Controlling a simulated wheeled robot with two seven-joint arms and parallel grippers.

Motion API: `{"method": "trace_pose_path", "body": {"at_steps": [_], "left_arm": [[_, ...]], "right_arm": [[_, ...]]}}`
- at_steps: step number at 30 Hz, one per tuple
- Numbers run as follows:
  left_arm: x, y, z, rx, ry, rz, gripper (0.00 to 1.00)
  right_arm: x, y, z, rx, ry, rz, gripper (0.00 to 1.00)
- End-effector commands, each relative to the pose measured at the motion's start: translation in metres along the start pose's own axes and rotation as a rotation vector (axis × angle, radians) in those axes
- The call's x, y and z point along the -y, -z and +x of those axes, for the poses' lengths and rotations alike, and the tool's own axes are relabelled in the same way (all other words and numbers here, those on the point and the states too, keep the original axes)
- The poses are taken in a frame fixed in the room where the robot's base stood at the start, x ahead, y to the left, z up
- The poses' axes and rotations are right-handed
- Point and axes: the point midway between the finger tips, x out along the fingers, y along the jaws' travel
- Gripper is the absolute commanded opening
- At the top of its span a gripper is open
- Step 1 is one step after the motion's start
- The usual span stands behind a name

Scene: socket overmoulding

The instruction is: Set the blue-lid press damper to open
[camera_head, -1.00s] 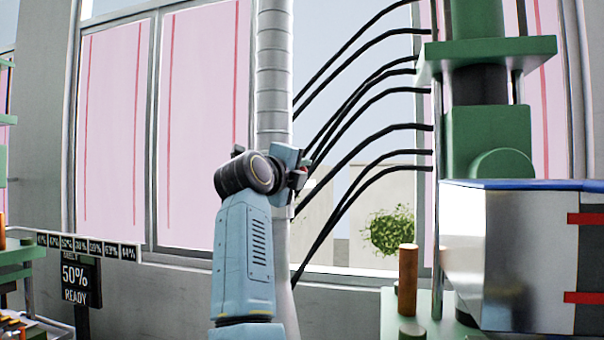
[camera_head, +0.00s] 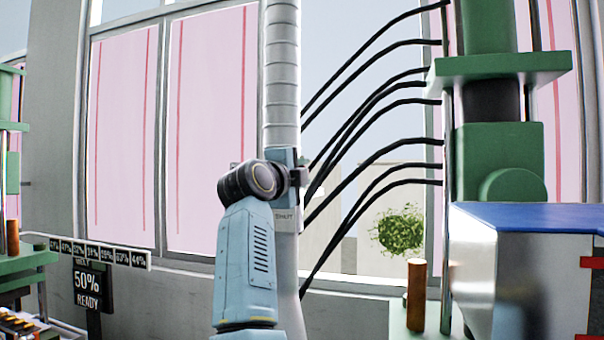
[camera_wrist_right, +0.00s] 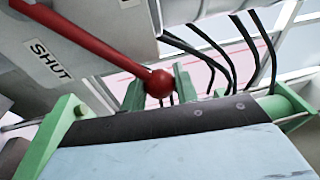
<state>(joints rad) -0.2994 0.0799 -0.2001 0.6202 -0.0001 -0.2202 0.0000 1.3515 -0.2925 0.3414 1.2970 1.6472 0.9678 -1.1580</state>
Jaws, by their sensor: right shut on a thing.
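The damper's red lever (camera_wrist_right: 85,40) runs from the upper left down to a red ball knob (camera_wrist_right: 160,83) in the right wrist view. My right gripper (camera_wrist_right: 160,88) has its two green fingers on either side of the knob and is shut on it. A plate reading SHUT (camera_wrist_right: 48,62) lies beside the lever on the grey duct. In the head view the duct (camera_head: 283,70) stands upright, with my right gripper (camera_head: 292,172) against it above the SHUT plate (camera_head: 287,218). The lever is hidden there. My left gripper is out of view.
A green press (camera_head: 500,150) with a blue-lidded metal box (camera_head: 530,215) stands at the right. Several black cables (camera_head: 375,150) arc from the press to the duct. A copper-coloured post (camera_head: 416,295) stands before it. A 50% READY sign (camera_head: 87,288) is at the lower left.

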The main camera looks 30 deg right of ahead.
Motion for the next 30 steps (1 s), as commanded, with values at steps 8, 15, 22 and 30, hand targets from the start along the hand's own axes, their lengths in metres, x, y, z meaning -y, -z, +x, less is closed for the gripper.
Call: {"method": "trace_pose_path", "body": {"at_steps": [8, 15, 22, 30], "left_arm": [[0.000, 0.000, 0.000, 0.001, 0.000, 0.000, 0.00], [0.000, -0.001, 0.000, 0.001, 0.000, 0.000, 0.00], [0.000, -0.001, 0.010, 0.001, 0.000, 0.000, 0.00], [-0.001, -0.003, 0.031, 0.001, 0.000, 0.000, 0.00]], "right_arm": [[0.000, 0.000, 0.000, 0.001, 0.000, 0.002, 0.51], [0.000, 0.000, -0.001, 0.001, 0.000, 0.002, 0.51], [-0.002, -0.001, -0.026, 0.003, 0.000, 0.003, 0.51], [-0.003, 0.000, -0.084, 0.000, 0.003, 0.001, 0.51]]}}
